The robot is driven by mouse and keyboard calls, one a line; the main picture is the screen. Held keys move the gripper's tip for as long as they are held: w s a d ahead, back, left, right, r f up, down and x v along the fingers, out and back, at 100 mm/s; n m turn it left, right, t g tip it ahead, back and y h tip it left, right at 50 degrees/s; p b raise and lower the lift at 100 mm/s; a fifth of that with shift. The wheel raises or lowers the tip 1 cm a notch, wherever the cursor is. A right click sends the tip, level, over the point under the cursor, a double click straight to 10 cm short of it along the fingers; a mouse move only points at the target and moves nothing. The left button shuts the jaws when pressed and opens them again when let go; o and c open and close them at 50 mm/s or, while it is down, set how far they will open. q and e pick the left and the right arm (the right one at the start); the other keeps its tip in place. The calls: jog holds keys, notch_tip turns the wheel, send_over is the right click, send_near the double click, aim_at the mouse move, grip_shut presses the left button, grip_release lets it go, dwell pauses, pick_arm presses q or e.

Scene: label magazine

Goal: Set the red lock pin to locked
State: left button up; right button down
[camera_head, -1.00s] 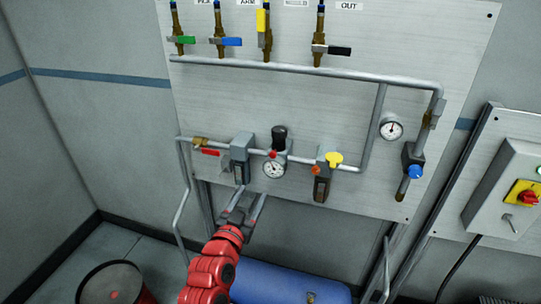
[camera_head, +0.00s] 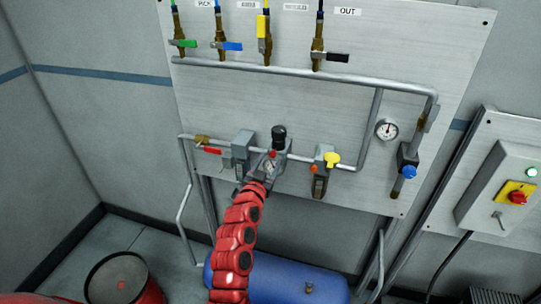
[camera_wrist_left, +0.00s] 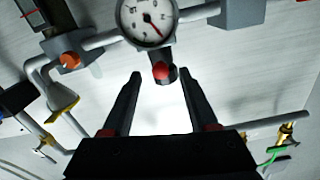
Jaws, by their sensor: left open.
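The red lock pin (camera_head: 272,153) is a small red knob on the regulator, just below its black cap (camera_head: 279,134) and above the round gauge (camera_head: 269,167). In the left wrist view the red lock pin (camera_wrist_left: 161,71) shows as a red ball in front of a dark cylinder, below the gauge (camera_wrist_left: 146,20). My left gripper (camera_head: 264,163) is in front of the regulator. In the left wrist view its fingers (camera_wrist_left: 160,76) are open and empty, with the pin between the lines of the two tips. I cannot tell whether the tips reach its depth. My right gripper is out of view.
The grey pipe (camera_head: 345,168) runs across the panel. A blue tank (camera_head: 285,280) and red drum (camera_head: 121,280) stand below.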

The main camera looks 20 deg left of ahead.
pick_arm(q)
jog(key=shift+w, duration=1)
jog(key=shift+c, duration=0.2)
grip_shut()
